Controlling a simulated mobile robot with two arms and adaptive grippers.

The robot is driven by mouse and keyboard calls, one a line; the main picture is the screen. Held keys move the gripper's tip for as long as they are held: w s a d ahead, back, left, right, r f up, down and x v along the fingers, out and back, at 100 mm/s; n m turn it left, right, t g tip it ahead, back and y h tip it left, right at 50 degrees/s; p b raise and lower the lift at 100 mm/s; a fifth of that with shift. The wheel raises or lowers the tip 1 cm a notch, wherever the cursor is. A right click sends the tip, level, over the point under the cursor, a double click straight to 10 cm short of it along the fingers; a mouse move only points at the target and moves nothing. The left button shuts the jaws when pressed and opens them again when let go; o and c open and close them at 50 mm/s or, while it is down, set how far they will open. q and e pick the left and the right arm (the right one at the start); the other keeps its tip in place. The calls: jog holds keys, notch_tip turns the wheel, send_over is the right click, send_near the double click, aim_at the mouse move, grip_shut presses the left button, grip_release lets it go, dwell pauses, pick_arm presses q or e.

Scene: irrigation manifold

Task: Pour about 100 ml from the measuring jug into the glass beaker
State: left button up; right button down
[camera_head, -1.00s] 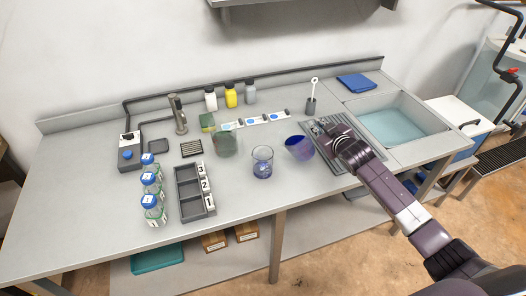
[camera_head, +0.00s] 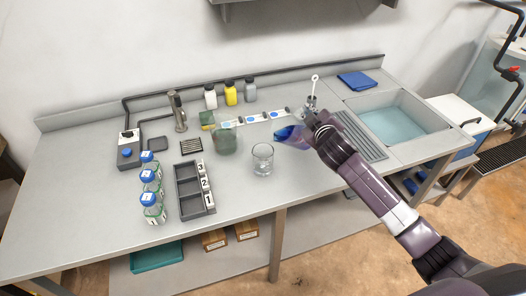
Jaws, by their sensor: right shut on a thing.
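The measuring jug (camera_head: 289,134), blue and see-through, is held by my right gripper (camera_head: 316,138) above the bench. It is strongly tilted, with its mouth toward the left. My right gripper is shut on the jug and hides part of it. The glass beaker (camera_head: 262,160) stands upright on the bench, below and to the left of the jug, and looks clear. I see no stream between them. My left gripper is out of view.
A greenish glass vessel (camera_head: 225,142) stands left of the beaker. A numbered tray (camera_head: 189,201) and several blue-capped bottles (camera_head: 151,187) are further left. A ribbed drainboard (camera_head: 361,137) and sink (camera_head: 396,122) lie right. The bench front around the beaker is clear.

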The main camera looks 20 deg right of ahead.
jog(key=shift+a+r+n+b, duration=0.2)
jog(key=shift+a+n+b, duration=0.3)
jog(key=shift+b, duration=0.15)
jog(key=shift+a+r+n+t+h+b, duration=0.3)
jog(key=shift+a+r+n+h, duration=0.2)
jog(key=shift+a+r+n, duration=0.2)
dwell(1.8)
jog(key=d+m+p, duration=0.1)
jog(key=p, duration=0.1)
jog(key=d+f+m+y+p, duration=0.1)
jog(key=p, duration=0.1)
jog(key=shift+w+d+m+g, duration=0.15)
jog(key=shift+d+m+g, duration=0.15)
jog(key=shift+d+g, duration=0.1)
jog(key=shift+m+y, duration=0.7)
jog(key=f, duration=0.1)
jog(key=d+f, duration=0.1)
jog(key=f+b, duration=0.1)
jog(key=f, duration=0.1)
jog(key=shift+d, duration=0.35)
jog(key=shift+w+d+f, duration=0.15)
jog(key=shift+d+f, duration=0.1)
jog(key=shift+f, duration=0.45)
jog(key=shift+d+f, duration=0.2)
jog(key=shift+r, duration=0.1)
